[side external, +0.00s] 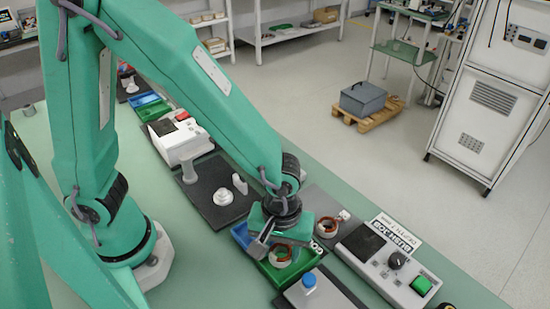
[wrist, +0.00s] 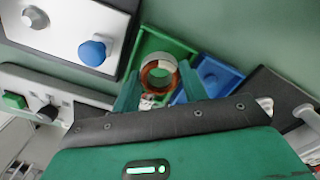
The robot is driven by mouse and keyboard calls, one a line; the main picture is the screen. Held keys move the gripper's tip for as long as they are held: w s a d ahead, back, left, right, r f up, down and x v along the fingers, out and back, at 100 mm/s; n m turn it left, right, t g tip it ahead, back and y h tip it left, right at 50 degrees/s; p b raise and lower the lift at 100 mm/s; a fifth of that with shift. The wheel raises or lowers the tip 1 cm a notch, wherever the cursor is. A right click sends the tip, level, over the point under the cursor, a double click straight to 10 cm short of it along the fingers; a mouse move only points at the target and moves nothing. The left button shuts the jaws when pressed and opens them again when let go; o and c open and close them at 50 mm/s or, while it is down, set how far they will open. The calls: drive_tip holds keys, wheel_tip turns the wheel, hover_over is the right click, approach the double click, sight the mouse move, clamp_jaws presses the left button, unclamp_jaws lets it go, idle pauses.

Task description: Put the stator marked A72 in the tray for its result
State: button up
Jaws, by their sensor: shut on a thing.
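A copper and white stator ring (side external: 281,256) is between my gripper's fingers (side external: 268,248), over the green tray (side external: 296,274). In the wrist view the stator (wrist: 158,75) sits between the two green fingertips (wrist: 160,88), with the green tray (wrist: 150,40) behind it. I cannot tell whether it touches the tray floor. No marking is legible on it. The blue tray (side external: 240,233) is beside the green one, and shows to the right in the wrist view (wrist: 218,76). A second stator (side external: 328,227) lies on a grey plate outside the trays.
A grey box with a blue knob (side external: 309,281) stands close to the green tray. A panel with a black knob and green button (side external: 421,286) is to the right. A dark mat (side external: 208,205) with white parts and a white device (side external: 180,143) are farther left.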

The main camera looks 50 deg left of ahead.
drive_tip(key=shift+f, duration=1.2)
idle(0.6)
drive_tip(key=o, duration=1.2)
drive_tip(key=shift+r, duration=0.1)
drive_tip(key=shift+r, duration=3.8)
